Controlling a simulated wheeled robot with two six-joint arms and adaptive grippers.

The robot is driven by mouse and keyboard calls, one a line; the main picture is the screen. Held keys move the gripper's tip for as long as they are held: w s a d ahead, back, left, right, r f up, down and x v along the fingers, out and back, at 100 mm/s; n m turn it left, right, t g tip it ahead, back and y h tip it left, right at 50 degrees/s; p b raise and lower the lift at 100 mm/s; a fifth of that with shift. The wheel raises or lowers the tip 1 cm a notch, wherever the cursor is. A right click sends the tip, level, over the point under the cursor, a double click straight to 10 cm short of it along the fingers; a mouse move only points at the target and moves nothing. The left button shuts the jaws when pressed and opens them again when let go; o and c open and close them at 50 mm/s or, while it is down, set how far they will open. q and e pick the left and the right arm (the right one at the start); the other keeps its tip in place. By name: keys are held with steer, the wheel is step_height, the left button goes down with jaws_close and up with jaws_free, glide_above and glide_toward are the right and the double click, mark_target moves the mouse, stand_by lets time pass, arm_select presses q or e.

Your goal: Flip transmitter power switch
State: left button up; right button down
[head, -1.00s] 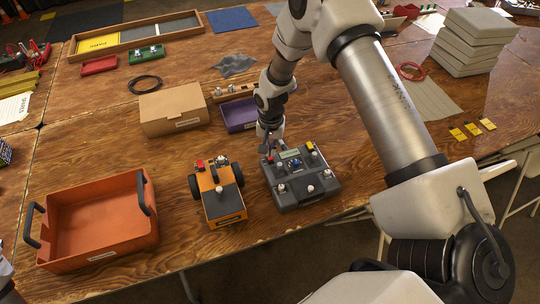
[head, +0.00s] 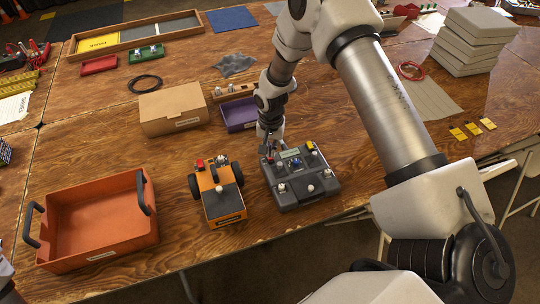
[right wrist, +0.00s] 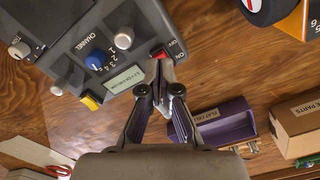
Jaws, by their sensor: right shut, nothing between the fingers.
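The transmitter (head: 300,190) is a dark grey box with knobs, sticks and a small screen, lying flat on the wooden table. It also fills the upper left of the right wrist view (right wrist: 62,48). Its red power switch (right wrist: 160,53) sits at the edge beside the ON and OFF labels. My right gripper (head: 267,147) is at the transmitter's far left corner. In the right wrist view its fingertips (right wrist: 163,72) are shut and empty, right by the red switch. I cannot tell whether they touch it, or which way the switch is set. My left gripper is out of view.
An orange wheeled vehicle (head: 220,203) stands close left of the transmitter. A purple bin (head: 239,115) and a cardboard box (head: 173,110) lie behind. An orange tray (head: 100,225) is at the front left. The tabletop right of the transmitter is mostly clear.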

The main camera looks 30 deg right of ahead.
steer(key=shift+f+b, duration=0.55)
steer(key=shift+f, duration=0.45)
stand_by(0.3)
steer(key=shift+r, duration=0.1)
steer(key=shift+r+p, duration=0.65)
steer(key=shift+p, duration=0.1)
step_height(320, 180, up, 6)
steer(key=p, duration=0.5)
steer(key=shift+f, duration=0.15)
steer(key=shift+f, duration=0.1)
